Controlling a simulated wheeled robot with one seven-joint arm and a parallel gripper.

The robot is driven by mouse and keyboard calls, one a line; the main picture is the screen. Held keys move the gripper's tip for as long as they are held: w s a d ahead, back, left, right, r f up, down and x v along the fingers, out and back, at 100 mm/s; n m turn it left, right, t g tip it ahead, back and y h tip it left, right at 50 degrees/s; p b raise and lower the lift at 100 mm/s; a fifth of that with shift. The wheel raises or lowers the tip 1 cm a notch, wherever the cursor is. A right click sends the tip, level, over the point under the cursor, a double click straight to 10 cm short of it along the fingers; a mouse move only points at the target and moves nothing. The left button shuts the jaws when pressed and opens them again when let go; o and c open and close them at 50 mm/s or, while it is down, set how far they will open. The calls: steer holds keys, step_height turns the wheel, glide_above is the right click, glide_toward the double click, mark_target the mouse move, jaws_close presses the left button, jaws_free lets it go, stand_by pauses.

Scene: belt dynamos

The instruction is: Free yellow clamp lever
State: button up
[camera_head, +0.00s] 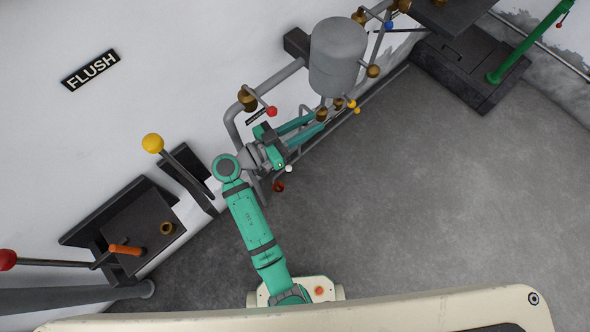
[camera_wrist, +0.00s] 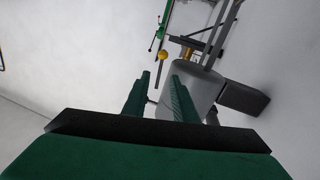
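A lever with a yellow ball (camera_head: 152,143) stands tilted by the wall at the left in the head view. Small yellow knobs (camera_head: 352,104) sit beside the grey tank (camera_head: 338,58). I cannot tell which is the clamp lever. My gripper (camera_head: 318,121) reaches to the valves below the tank; its two green fingers are apart with nothing seen between them. In the wrist view a yellow ball (camera_wrist: 162,56) shows just beyond the fingertips of my gripper (camera_wrist: 160,75), apart from them. The tank (camera_wrist: 188,97) is partly hidden behind the right finger.
A red-knobbed lever (camera_head: 271,111), brass valves (camera_head: 248,99) and grey pipes crowd around my gripper. A dark box with an orange handle (camera_head: 126,249) stands at the left. A green lever (camera_head: 530,43) rises at the far right. The grey floor (camera_head: 430,190) is clear.

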steer(key=s+a+f+n+t+y, duration=0.1)
steer(key=s+a+f+n+y, duration=0.1)
steer(key=s+f+n+y, duration=0.3)
steer(key=s+a+f+n+t+y, duration=0.2)
steer(key=s+f+n+y, duration=0.3)
steer(key=s+f, duration=0.3)
steer(key=shift+a+f+y, duration=0.4)
steer(key=shift+f+y, duration=0.4)
steer(key=shift+f, duration=1.35)
steer(key=shift+w, duration=0.1)
steer(key=shift+c, duration=0.5)
